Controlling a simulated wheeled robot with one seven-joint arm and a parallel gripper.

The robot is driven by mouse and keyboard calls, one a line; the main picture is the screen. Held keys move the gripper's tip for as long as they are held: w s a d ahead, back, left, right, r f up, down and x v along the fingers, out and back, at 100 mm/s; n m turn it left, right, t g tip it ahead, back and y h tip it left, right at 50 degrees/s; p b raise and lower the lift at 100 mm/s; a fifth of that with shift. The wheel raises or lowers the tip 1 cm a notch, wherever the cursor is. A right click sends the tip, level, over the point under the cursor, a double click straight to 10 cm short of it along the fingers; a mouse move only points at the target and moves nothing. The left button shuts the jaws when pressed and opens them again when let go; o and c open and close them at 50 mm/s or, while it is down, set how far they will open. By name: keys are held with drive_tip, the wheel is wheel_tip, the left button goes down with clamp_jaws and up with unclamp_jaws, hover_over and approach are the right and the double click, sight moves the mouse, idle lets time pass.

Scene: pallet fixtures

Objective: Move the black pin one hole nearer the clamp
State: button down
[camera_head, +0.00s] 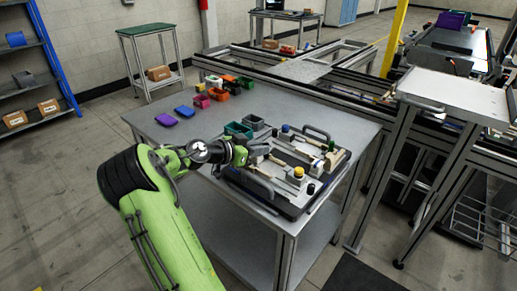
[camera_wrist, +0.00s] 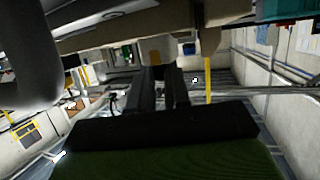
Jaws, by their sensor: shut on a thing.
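The fixture (camera_head: 290,206) is a dark plate with beige bars, handles and coloured knobs near the table's front corner. It carries a yellow knob (camera_head: 299,172), a blue knob (camera_head: 285,128) and green or dark knobs (camera_head: 311,188). My gripper (camera_head: 262,153) is low over the fixture's left side. In the wrist view its dark fingers (camera_wrist: 166,72) are close together below a beige block (camera_wrist: 157,48) on a beige bar. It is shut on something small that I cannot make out. I cannot pick out the black pin, its holes or the clamp for certain.
A handle (camera_head: 316,131) rises at the fixture's back.

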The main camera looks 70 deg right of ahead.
drive_tip(key=c, duration=1)
unclamp_jaws()
drive_tip(key=shift+f, duration=0.1)
drive_tip(key=p+v, duration=0.3)
drive_tip(key=v, duration=1.2)
drive_tip(key=shift+w+a, duration=0.25)
